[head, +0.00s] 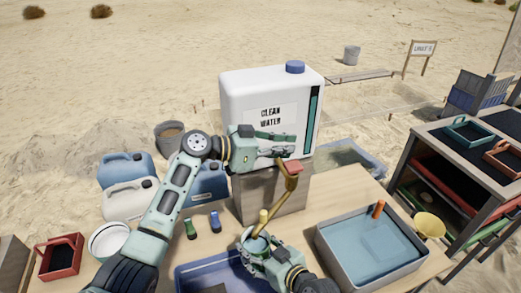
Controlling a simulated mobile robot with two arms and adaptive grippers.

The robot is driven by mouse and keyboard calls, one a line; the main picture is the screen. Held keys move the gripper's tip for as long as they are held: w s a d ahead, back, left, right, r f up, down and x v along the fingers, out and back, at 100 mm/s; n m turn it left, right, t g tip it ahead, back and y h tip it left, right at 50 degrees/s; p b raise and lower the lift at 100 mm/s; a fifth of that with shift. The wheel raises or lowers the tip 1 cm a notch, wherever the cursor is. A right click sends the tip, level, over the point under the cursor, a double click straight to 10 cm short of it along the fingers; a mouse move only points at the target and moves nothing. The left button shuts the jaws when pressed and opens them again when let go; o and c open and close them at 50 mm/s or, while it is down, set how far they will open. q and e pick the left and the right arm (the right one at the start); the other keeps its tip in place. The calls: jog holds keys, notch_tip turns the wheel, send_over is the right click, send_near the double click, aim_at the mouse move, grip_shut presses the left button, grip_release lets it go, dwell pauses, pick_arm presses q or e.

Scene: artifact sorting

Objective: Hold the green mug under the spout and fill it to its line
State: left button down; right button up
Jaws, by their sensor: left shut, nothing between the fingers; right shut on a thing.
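The white clean water tank (243,97) stands on a block at the back of the table. A brass spout (290,190) runs down from its front, with a red tap handle (293,167) on top. My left gripper (289,150) is shut and empty just above the handle; I cannot tell whether it touches it. The green mug (257,246) is below the spout's lower end, over the blue tray. My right gripper (260,262) is shut on the mug and partly hides it. The mug's line and water level are too small to tell.
A blue tray (190,275) lies at the table's front, and a grey water basin (345,263) is to the right. Small green (190,229) and blue (215,222) bottles stand left of the spout. Jugs (128,200) and a white bucket (92,243) are further left.

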pick_arm(q)
jog(key=v, duration=0.8)
jog(key=shift+a, duration=0.25)
pick_arm(e)
jog(key=shift+r, duration=0.1)
pick_arm(q)
jog(key=shift+s+f, duration=0.1)
pick_arm(e)
jog(key=shift+a, duration=0.1)
